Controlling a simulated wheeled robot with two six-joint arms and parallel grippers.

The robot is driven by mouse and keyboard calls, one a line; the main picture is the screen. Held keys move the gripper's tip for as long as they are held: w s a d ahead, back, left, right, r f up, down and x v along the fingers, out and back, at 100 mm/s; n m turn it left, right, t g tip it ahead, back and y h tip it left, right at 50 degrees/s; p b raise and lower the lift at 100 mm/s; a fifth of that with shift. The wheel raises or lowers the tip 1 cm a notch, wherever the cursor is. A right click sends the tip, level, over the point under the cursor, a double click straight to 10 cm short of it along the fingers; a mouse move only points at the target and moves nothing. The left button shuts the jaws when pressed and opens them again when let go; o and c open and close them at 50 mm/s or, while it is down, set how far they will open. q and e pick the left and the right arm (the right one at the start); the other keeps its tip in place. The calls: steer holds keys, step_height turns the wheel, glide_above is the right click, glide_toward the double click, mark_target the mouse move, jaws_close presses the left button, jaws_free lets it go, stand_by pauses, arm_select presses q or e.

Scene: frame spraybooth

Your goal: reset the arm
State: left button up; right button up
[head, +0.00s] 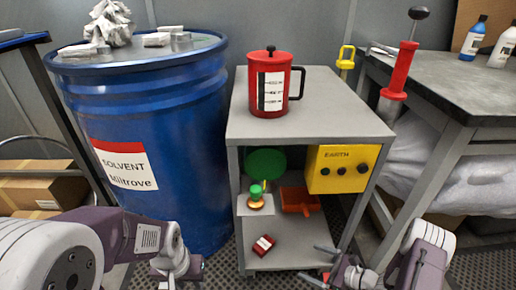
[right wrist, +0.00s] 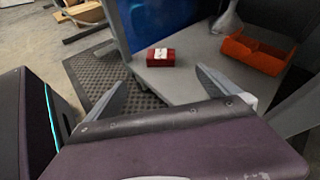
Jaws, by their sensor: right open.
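My left gripper (head: 178,268) is low in the head view, in front of the blue drum; its jaws are too unclear to judge. My right gripper (head: 318,266) is at the lower right front of the grey cart (head: 310,130), its two fingers spread apart with nothing between them. In the right wrist view the open right gripper (right wrist: 160,76) faces the cart's bottom shelf. A small red box with a white label (head: 263,245) lies on that shelf, apart from both grippers. It also shows in the right wrist view (right wrist: 160,57), beyond the fingertips.
A red jug (head: 270,85) stands on the cart top. A yellow box marked EARTH (head: 342,169), a green disc (head: 265,162) and an orange tray (head: 298,201) are inside. A blue solvent drum (head: 180,130) stands left, a workbench (head: 460,95) right.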

steer(key=w+a+r+n+g+y+p, duration=0.1)
steer(key=a+r+n+g, duration=0.2)
steer(key=r, duration=0.4)
steer(key=w+a+r+n+p, duration=0.1)
steer(key=a+r+n+p, duration=0.1)
steer(key=a+r+n, duration=0.35)
steer(key=s+a+r+n+g+h+p, duration=0.1)
steer(key=s+a+r+n+g, duration=0.15)
steer(key=s+r, duration=0.3)
steer(key=s+a+r+n+g+h+p, duration=0.2)
steer(key=s+r+n+g, duration=0.15)
steer(key=s+r, duration=0.2)
steer(key=s+d+r+n+t+h+p, duration=0.1)
steer(key=s+d+n+h, duration=0.25)
steer(key=d+n, duration=0.2)
steer(key=s+d+n+t+h, duration=0.1)
steer(key=s+d+n+h, duration=0.25)
steer(key=d+h, duration=0.2)
step_height(320, 180, up, 38)
steer(key=w+p, duration=0.1)
steer(key=p, duration=3.7)
steer(key=shift+w+y, duration=0.25)
steer(key=shift+y, duration=0.05)
